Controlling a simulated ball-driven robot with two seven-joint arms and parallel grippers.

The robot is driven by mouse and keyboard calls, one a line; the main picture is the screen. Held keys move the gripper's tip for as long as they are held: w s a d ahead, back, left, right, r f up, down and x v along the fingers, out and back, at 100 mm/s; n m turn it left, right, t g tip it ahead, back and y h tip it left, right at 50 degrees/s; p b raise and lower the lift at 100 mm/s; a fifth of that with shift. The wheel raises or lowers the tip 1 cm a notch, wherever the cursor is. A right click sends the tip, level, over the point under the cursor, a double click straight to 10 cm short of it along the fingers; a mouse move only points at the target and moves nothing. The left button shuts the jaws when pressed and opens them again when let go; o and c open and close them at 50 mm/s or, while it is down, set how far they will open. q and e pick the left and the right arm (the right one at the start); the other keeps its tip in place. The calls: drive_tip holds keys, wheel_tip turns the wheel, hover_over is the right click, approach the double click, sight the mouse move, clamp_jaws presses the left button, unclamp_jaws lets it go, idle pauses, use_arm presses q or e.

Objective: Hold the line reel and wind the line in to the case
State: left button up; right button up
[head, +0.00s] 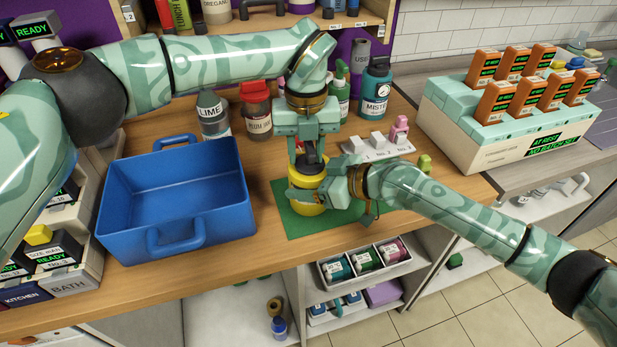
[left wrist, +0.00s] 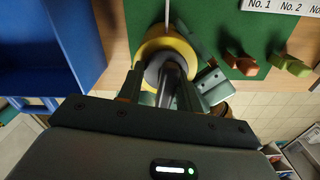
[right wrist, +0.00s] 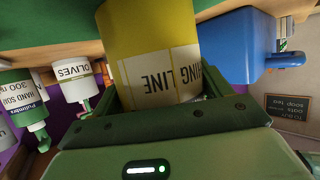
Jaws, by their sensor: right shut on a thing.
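The line reel (head: 305,207) is a yellow round case with a dark top, standing on the green mat (head: 292,222). My right gripper (head: 322,185) is shut on its side; the right wrist view shows the yellow case (right wrist: 150,35) with a white label ending in "ING LINE" between the fingers. My left gripper (head: 307,143) points down over the reel's top. In the left wrist view its fingers stand apart on both sides of a dark grey knob (left wrist: 170,80), with gaps showing. A thin pale line (left wrist: 167,14) runs from the reel across the mat.
A blue tray (head: 215,185) stands left of the mat. Bottles, including a red-capped one (head: 256,110) and a teal one (head: 374,88), stand behind. A white numbered strip (head: 378,146) with a pink piece lies at the mat's back right. The counter's front edge is close.

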sight(308, 146)
use_arm(q)
drive_tip(key=shift+s+d+f, duration=0.15)
drive_tip(key=shift+s+d, duration=0.05)
drive_tip(key=shift+d, duration=0.15)
drive_tip(key=shift+w+a+r, duration=0.1)
drive_tip(key=shift+r, duration=3)
drive_tip(key=shift+c, duration=0.4)
drive_tip(key=shift+r+n, duration=0.3)
drive_tip(key=shift+r, duration=0.1)
drive_tip(key=shift+f, duration=3.4)
drive_tip(key=shift+c, duration=0.3)
